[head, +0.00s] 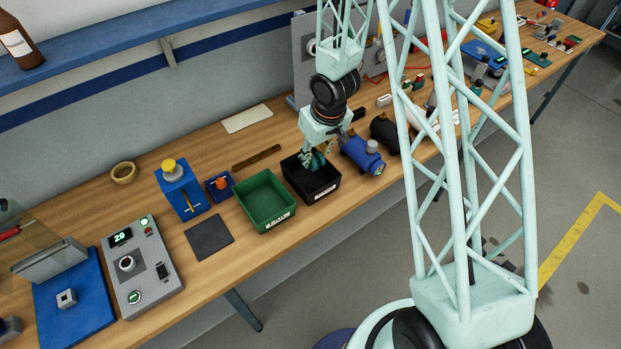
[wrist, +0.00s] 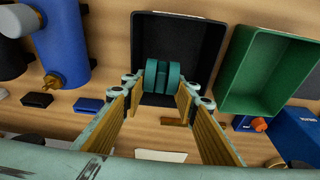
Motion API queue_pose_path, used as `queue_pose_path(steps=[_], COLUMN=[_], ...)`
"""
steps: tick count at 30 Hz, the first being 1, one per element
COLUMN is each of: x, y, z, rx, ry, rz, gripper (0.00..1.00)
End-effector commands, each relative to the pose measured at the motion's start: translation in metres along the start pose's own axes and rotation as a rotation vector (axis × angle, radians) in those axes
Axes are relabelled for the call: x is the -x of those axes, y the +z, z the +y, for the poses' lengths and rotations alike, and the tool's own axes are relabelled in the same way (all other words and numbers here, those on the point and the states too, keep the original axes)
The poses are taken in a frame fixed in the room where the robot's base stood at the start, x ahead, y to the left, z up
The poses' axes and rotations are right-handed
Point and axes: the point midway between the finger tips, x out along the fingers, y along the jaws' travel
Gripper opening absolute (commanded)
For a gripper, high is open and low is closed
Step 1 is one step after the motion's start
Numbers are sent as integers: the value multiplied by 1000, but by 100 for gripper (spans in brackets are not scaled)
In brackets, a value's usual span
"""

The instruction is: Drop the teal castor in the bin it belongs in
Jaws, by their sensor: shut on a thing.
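The teal castor (wrist: 163,76) is between the fingertips of my gripper (wrist: 162,92), which is shut on it. In the wrist view the castor shows against the black bin (wrist: 216,30). In the head view my gripper (head: 316,160) points down over the black bin (head: 325,192), with the teal castor (head: 318,160) partly hidden by the fingers. The green bin (head: 268,220) stands beside the black bin and looks empty; it also shows in the wrist view (wrist: 264,104). Both bins have white labels on the front that I cannot read.
A blue cylindrical machine (head: 362,154) stands close to the right of the black bin. A small blue box with an orange knob (head: 220,185) stands left of the green bin. A brown bar (head: 256,157) lies behind the bins.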

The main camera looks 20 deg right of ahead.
Motion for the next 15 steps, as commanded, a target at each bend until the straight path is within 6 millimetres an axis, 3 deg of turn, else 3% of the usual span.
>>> queue_pose_path(steps=[15], x=[-11], y=[3], z=[0], rx=[0], ry=[0], rz=[0], gripper=[18])
